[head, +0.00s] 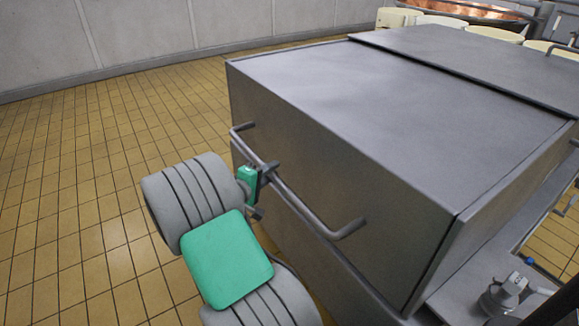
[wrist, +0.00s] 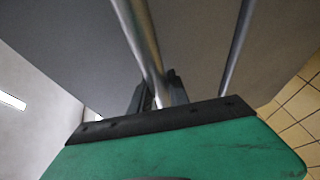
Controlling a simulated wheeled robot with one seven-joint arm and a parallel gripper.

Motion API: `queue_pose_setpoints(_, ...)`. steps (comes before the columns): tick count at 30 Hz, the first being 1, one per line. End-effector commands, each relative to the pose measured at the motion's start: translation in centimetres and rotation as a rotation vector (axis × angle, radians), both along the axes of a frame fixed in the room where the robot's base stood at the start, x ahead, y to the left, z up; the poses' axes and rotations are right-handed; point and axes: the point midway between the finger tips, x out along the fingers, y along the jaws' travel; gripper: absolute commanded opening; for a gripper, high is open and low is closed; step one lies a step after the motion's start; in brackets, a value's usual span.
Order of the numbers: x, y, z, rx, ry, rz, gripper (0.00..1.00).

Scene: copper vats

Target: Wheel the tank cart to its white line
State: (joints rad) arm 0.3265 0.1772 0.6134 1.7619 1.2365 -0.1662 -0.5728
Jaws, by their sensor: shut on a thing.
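The tank cart (head: 400,80) is a large grey metal box with a flat lid, filling the middle and right of the head view. A bar handle (head: 310,214) runs along its near left side. My gripper (head: 262,176) is shut on this bar, left of its middle. In the wrist view the bar (wrist: 143,45) passes between the dark fingers of my gripper (wrist: 158,93), with the grey cart wall (wrist: 70,45) behind. The white line does not show clearly in either view. The cart's wheels are hidden.
A yellow tiled floor (head: 75,180) lies open to the left, up to a pale wall (head: 150,30). Cream tubs (head: 440,27) and a copper vat (head: 460,10) stand behind the cart. A low grey ledge with a metal fitting (head: 503,294) is at the lower right.

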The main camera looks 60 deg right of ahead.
Motion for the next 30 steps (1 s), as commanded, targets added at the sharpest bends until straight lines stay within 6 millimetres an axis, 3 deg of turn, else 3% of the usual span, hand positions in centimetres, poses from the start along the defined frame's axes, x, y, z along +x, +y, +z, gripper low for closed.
queue_pose_setpoints(1, 0.1, 0.4, -0.9, 0.014, 0.007, 0.004, 0.0)
queue_pose_setpoints(11, -0.2, 0.3, -0.9, 0.014, 0.008, -0.006, 0.0)
queue_pose_setpoints(12, -0.2, 0.3, -0.9, 0.014, 0.008, -0.006, 0.23)
queue_pose_setpoints(19, 0.3, 0.7, -0.6, 0.009, 0.004, 0.005, 0.42)
queue_pose_setpoints(27, 0.5, 0.9, -0.2, 0.005, 0.0, 0.01, 0.43)
queue_pose_setpoints(30, 0.6, 1.8, 0.0, 0.006, 0.001, 0.011, 0.43)
